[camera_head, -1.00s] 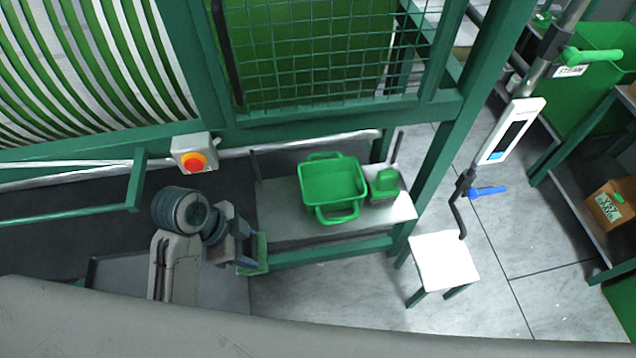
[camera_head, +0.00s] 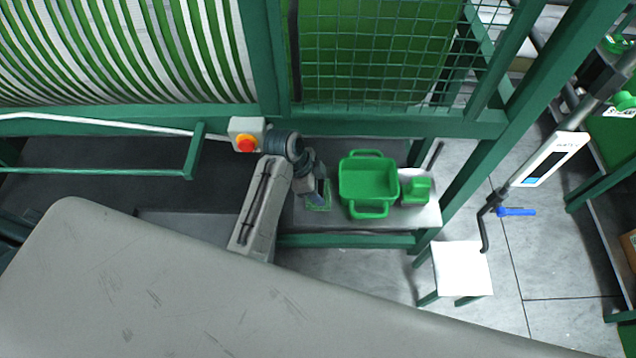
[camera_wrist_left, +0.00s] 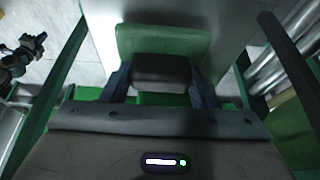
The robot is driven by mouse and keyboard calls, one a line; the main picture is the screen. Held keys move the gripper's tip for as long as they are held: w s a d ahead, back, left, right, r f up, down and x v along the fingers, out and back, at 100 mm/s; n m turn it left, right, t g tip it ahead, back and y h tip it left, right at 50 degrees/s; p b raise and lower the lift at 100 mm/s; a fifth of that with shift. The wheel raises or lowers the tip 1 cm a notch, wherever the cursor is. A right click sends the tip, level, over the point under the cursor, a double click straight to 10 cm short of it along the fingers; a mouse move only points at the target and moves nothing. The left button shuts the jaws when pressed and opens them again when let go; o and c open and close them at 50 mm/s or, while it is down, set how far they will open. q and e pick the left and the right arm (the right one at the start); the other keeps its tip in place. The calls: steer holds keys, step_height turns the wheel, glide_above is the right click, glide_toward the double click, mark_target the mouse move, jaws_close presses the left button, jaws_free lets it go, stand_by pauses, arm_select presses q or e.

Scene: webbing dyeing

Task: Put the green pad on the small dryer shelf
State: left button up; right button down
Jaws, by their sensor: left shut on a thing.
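My left gripper (camera_head: 318,194) is shut on the green pad (camera_head: 319,206), which shows as a thin green edge at its fingers. In the left wrist view the pad (camera_wrist_left: 163,39) is a flat green piece between the dark fingers, partly hidden by the gripper body. The gripper is at the left end of a low grey-topped shelf (camera_head: 296,216) with a green frame, beside the dryer. Whether the pad touches the shelf top cannot be told. My right gripper is not in view.
A green bin (camera_head: 368,180) and a small green container (camera_head: 416,190) stand on the shelf, right of the gripper. A white stool (camera_head: 461,268) stands at the right. A pole with a display (camera_head: 549,158) stands right.

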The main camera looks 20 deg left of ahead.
arm_select(q)
steer(key=shift+f, duration=0.35)
steer(key=shift+f, duration=0.1)
steer(key=o, duration=0.9)
steer(key=b+v, duration=0.2)
steer(key=v, duration=1)
steer(key=shift+s+a, duration=0.1)
